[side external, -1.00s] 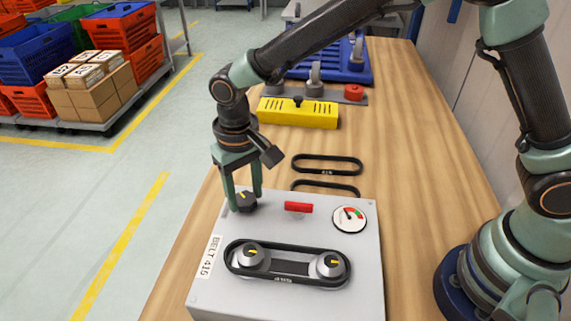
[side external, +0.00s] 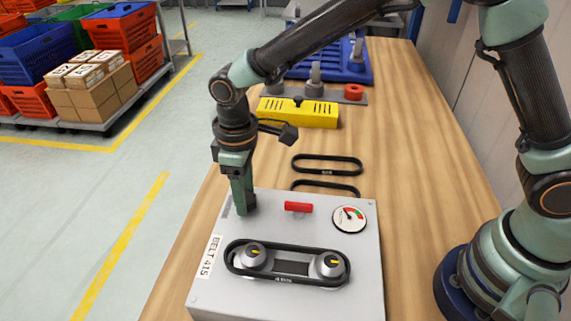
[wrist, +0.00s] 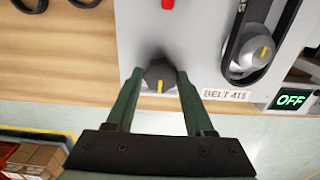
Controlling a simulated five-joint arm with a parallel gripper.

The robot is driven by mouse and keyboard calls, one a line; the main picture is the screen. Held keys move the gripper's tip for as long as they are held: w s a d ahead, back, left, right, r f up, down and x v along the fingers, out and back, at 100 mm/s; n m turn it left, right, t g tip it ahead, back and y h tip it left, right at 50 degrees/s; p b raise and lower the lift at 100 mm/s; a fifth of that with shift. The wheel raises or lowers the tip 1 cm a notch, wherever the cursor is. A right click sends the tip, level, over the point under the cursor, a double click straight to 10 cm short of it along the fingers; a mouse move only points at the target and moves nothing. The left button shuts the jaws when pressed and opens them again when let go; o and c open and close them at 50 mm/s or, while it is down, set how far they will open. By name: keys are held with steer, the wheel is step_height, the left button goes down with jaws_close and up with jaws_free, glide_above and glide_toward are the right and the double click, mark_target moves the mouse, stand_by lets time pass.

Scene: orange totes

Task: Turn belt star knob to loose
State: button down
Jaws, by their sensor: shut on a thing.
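The belt star knob is a dark knob (wrist: 160,74) with a yellow pointer line, on the top of the grey BELT 415 box (side external: 215,290). In the wrist view it sits between the tips of my two green fingers, and its yellow line points toward my gripper's palm. My gripper (side external: 243,208) points down at the box's far left corner and is shut on the knob. In the side view the fingers overlap and hide the knob. A black belt (side external: 290,282) loops around two silver pulleys with yellow marks.
A red handle (side external: 298,207) and a round gauge (side external: 349,219) sit right of the knob. A small display (wrist: 291,99) reads OFF. Two loose belts (side external: 327,158) and a yellow block (side external: 298,120) lie behind the box. The wooden table (side external: 420,150) is clear on the right.

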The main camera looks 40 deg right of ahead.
steer(key=shift+r, duration=0.1)
stand_by(0.3)
steer(key=shift+c, duration=1.4)
jaws_free()
step_height(320, 180, up, 12)
